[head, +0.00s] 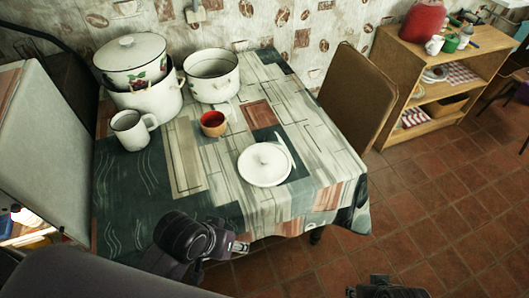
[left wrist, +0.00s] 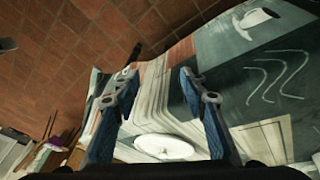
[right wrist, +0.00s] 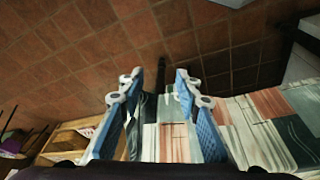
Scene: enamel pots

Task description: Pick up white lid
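A round white lid (head: 265,164) with a small knob lies on the patterned tablecloth near the table's right front part. It also shows in the left wrist view (left wrist: 165,147), low between the fingers and beyond them. Another white lid (head: 128,50) with a dark rim sits on the upper stacked pot at the back left. My left gripper (head: 241,247) is at the table's front edge, apart from the lid; its fingers stand open and empty in the left wrist view (left wrist: 158,78). My right gripper (right wrist: 158,80) is open and empty; in the head view only part of it shows at the bottom edge.
Stacked enamel pots (head: 150,98), an open white pot (head: 211,76), a white mug (head: 132,129) and a red-brown cup (head: 213,124) stand behind and left. A light utensil (head: 285,149) lies beside the lid. A chair (head: 352,95) stands at the table's right side.

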